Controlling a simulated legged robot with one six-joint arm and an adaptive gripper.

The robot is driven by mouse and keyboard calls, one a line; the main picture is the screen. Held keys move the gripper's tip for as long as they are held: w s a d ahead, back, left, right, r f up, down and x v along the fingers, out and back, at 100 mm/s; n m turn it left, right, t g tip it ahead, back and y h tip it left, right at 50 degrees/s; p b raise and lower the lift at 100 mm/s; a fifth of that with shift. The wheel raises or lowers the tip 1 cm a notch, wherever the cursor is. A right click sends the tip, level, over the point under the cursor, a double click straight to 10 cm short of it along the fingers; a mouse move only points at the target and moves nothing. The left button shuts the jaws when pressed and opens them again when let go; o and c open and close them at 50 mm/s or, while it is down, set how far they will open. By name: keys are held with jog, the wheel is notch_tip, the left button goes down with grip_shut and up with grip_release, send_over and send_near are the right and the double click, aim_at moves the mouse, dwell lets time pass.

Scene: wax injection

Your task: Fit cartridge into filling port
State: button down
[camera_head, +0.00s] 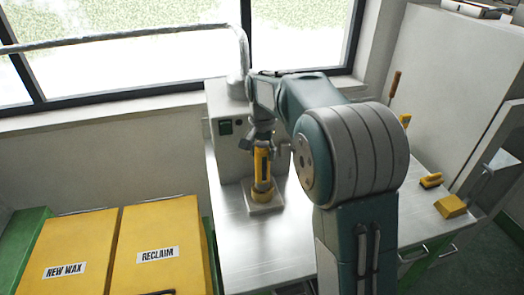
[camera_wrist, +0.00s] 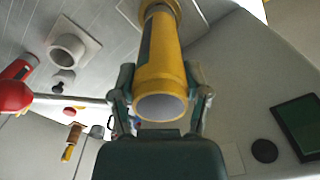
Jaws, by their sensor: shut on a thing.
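The yellow cartridge (camera_head: 261,163) stands roughly upright with a dark strip along its side. My gripper (camera_head: 262,138) is shut on its upper part, with one finger on each side in the wrist view (camera_wrist: 161,100).
The grey machine (camera_head: 228,155) with a green panel stands close behind my gripper. Yellow bins (camera_head: 66,255) stand left of the metal bench; a yellow block (camera_head: 451,207) lies right.

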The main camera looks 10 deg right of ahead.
aim_at(263, 163)
jog(key=shift+f, duration=1.85)
grip_release()
notch_tip(263, 163, up, 11)
jog(key=shift+r, duration=0.45)
dwell(0.6)
